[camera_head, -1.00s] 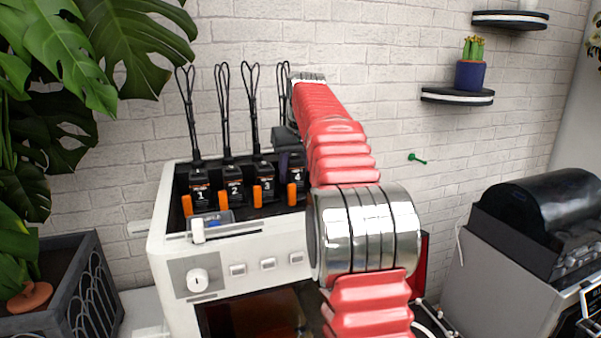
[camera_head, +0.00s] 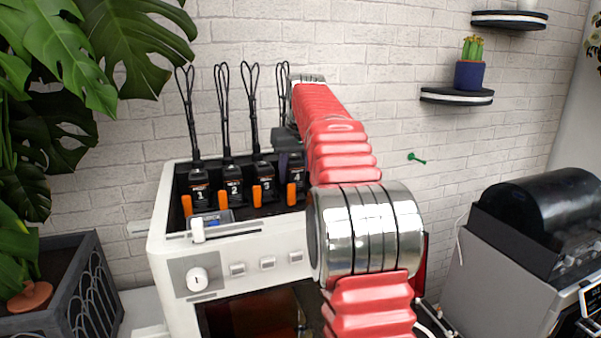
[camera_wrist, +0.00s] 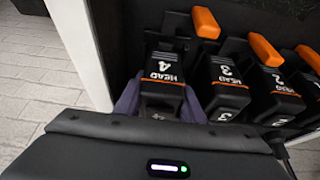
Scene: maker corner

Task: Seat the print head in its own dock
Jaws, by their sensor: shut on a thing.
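The print head marked 4 (camera_wrist: 163,75) is black with an orange stripe, and my gripper (camera_wrist: 160,103) is shut on it, one purple-grey finger on each side. In the head view, head 4 (camera_head: 297,174) stands at the right end of the row in the white machine (camera_head: 170,260), level with the others. My gripper (camera_head: 287,147) is partly hidden there by my red arm. Whether head 4 is fully down in its dock cannot be told; its base is hidden.
Print heads 1 (camera_head: 200,194), 2 (camera_head: 234,190) and 3 (camera_head: 264,186) stand left of head 4, with orange levers (camera_head: 187,205) beside them and black cable loops above. A large plant (camera_head: 60,60) is at the left. A black-topped machine (camera_head: 540,220) is at the right.

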